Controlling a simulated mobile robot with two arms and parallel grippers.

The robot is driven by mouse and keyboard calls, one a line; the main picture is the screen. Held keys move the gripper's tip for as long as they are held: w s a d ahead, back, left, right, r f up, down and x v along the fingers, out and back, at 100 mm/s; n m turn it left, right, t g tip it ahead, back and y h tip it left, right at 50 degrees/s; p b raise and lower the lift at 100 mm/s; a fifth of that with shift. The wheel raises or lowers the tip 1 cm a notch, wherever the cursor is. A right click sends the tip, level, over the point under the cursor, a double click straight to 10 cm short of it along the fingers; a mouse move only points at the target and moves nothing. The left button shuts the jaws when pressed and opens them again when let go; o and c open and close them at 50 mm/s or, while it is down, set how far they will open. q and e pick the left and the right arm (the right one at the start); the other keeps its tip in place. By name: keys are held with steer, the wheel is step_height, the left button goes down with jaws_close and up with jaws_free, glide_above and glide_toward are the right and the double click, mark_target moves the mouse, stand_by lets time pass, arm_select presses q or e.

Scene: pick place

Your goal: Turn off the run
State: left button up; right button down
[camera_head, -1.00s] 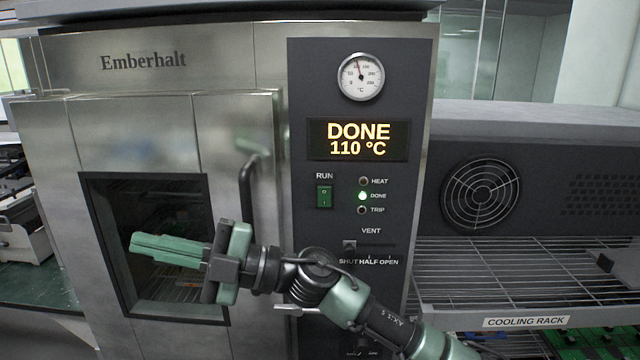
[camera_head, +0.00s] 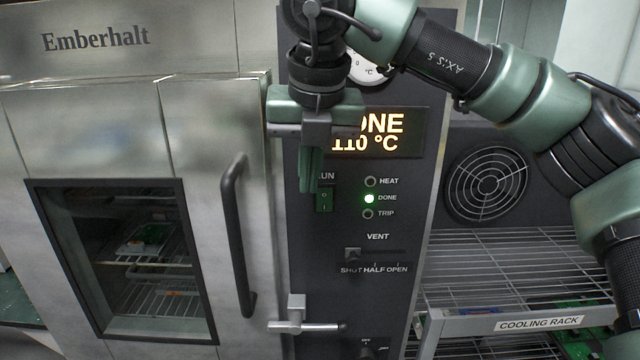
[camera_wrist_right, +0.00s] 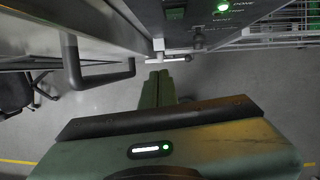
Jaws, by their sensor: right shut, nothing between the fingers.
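The green RUN rocker switch (camera_head: 324,201) sits on the dark control panel under its partly covered label. It also shows at the top of the right wrist view (camera_wrist_right: 175,13). I cannot tell which way it is rocked. My right gripper (camera_head: 309,187) points down in front of the panel, its shut fingers just up and left of the switch in the head view. In the right wrist view the closed fingertips (camera_wrist_right: 159,74) are empty and apart from the panel. The display (camera_head: 378,134), partly hidden by the gripper, reads 110 °C. The DONE lamp (camera_head: 369,198) is lit green.
The oven door (camera_head: 110,130) is shut, with a vertical handle (camera_head: 236,235) left of the panel. A latch lever (camera_head: 305,326) juts out below. The VENT slider (camera_head: 352,254) sits under the lamps. A cooling rack (camera_head: 500,270) stands at right.

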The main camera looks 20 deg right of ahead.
mark_target(325, 191)
steer(key=d+r+h, duration=0.1)
steer(key=d+r, duration=0.1)
steer(key=shift+d+m, duration=0.3)
steer(key=shift+m, duration=0.1)
steer(key=shift+w+f, duration=0.1)
steer(key=w+f+p, duration=0.2)
steer(key=w+d+f+p, duration=0.1)
steer(key=w+f+p, duration=0.1)
steer(key=f, duration=0.1)
steer(key=w+f+p, duration=0.2)
steer(key=f, duration=0.1)
steer(key=shift+d+f, duration=0.2)
steer(key=shift+d, duration=0.15)
steer(key=shift+w+d+f+p, duration=0.2)
steer(key=shift+w+p, duration=0.2)
steer(key=shift+w, duration=0.2)
